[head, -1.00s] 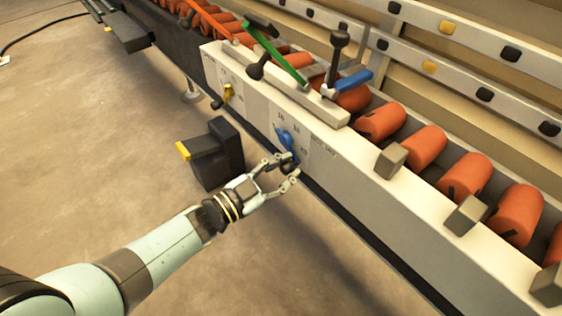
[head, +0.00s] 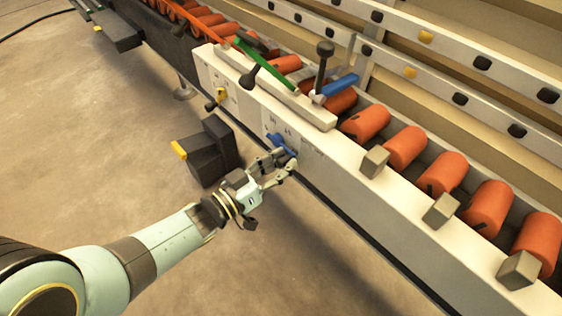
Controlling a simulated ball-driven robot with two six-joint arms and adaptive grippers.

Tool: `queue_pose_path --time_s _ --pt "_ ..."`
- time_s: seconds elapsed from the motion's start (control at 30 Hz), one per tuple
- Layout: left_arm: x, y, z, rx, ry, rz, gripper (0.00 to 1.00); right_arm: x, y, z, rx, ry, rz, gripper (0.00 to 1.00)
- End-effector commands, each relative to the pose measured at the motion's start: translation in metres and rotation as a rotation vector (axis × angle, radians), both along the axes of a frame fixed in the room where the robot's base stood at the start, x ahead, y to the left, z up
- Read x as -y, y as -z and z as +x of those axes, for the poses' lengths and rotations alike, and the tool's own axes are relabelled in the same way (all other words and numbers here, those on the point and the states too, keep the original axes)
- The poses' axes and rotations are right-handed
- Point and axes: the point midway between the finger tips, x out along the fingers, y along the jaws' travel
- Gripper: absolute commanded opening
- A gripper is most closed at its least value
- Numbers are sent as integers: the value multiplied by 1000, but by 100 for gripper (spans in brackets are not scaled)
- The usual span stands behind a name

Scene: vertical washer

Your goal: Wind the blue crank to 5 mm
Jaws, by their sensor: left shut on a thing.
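The blue crank (head: 279,143) is on the front face of the white machine panel, with a printed dial of numbers beside it. The numbers are too small to read surely. My left gripper (head: 283,161) is shut on the crank's handle, at the crank's lower end. The fingers hide the handle. The crank arm points down and to the right from its pivot. My right gripper is out of view.
A yellow crank (head: 219,97) sits farther left on the same panel. A black box with a yellow tab (head: 207,152) stands left of my gripper. Orange rollers (head: 407,147) line the conveyor behind the panel. Green (head: 266,63) and blue (head: 341,85) levers stand on top. Open floor lies in front.

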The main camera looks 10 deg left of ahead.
Motion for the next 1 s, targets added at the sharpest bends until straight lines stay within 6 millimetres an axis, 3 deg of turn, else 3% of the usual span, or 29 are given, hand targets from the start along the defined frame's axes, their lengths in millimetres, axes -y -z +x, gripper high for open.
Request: queue_pose_path --time_s 0.43,0.47,0.63,1.0 --pt "0 1 -1 -8 1 -7 0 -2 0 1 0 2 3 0" --pt "0 1 -1 -8 1 -7 23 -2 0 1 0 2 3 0" --pt "0 0 -1 -7 0 -7 46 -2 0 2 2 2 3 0" --pt "-4 0 -5 -6 -1 -7 47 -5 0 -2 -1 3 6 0"
